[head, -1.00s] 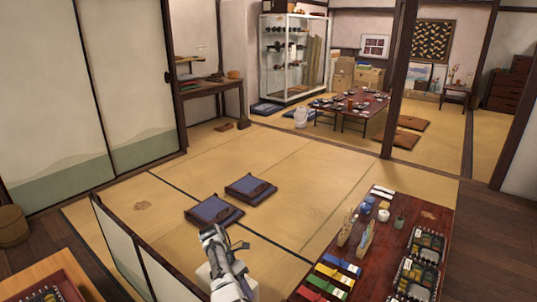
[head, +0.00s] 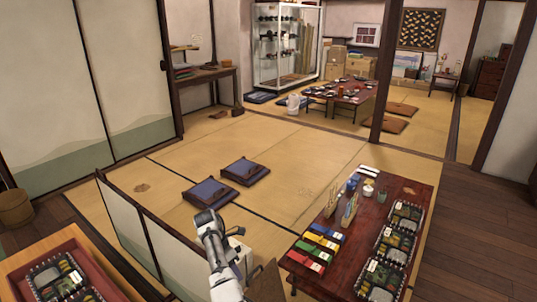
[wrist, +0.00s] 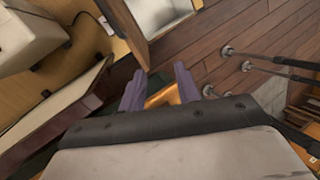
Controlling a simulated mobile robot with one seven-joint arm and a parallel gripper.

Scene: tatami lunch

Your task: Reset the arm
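My gripper (wrist: 160,80) shows in the wrist view with its two purple fingers standing apart. It is open, and I see nothing held between them. Behind the gap there is an orange-yellow patch that I cannot identify. In the head view my white and grey arm rises from the bottom middle, bent, in front of the low screen; the gripper itself cannot be made out there.
A dark red table (head: 408,187) with lunch boxes (head: 394,246) and coloured packets (head: 314,249) stands at the right. A low folding screen (head: 165,250) is left of my arm. A tray (head: 103,282) is at bottom left. Two cushions (head: 209,193) lie on open tatami (head: 290,185).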

